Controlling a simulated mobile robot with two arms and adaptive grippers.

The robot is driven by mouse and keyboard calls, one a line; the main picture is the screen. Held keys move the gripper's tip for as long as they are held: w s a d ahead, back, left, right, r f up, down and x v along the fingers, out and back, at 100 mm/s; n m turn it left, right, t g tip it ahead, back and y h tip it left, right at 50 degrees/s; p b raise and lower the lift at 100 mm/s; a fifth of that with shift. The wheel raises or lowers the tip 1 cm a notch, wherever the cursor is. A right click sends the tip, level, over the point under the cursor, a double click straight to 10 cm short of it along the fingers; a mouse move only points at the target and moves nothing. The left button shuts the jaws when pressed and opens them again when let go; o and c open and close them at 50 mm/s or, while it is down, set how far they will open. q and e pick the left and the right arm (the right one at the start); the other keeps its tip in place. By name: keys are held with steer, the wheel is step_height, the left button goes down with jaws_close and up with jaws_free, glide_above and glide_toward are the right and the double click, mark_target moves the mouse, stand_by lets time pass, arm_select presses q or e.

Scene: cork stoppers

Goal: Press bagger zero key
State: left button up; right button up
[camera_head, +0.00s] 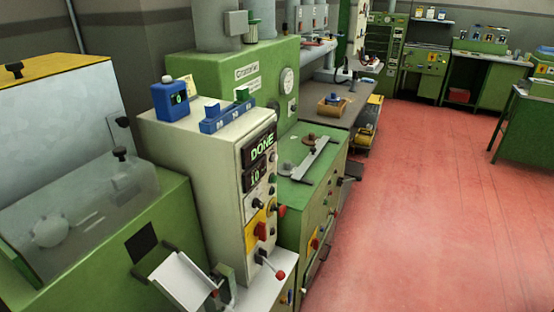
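A cream control cabinet (207,150) stands at centre left. Its front has a display reading "DONE" (261,148) in green and a second display (254,178) below it that seems to read 10. Under these are several small knobs and buttons, a red switch (261,231) on a yellow plate and a red button at the side. I cannot tell which control is the bagger zero key; no label is readable. Neither of my grippers is in view.
A blue block rack (226,117) lies on the cabinet top. A green machine with a clear cover (75,215) stands at left, with a white chute (186,283) and a red-knobbed lever (280,275) in front. A green bench (313,175) adjoins at right. The red floor (430,200) is open.

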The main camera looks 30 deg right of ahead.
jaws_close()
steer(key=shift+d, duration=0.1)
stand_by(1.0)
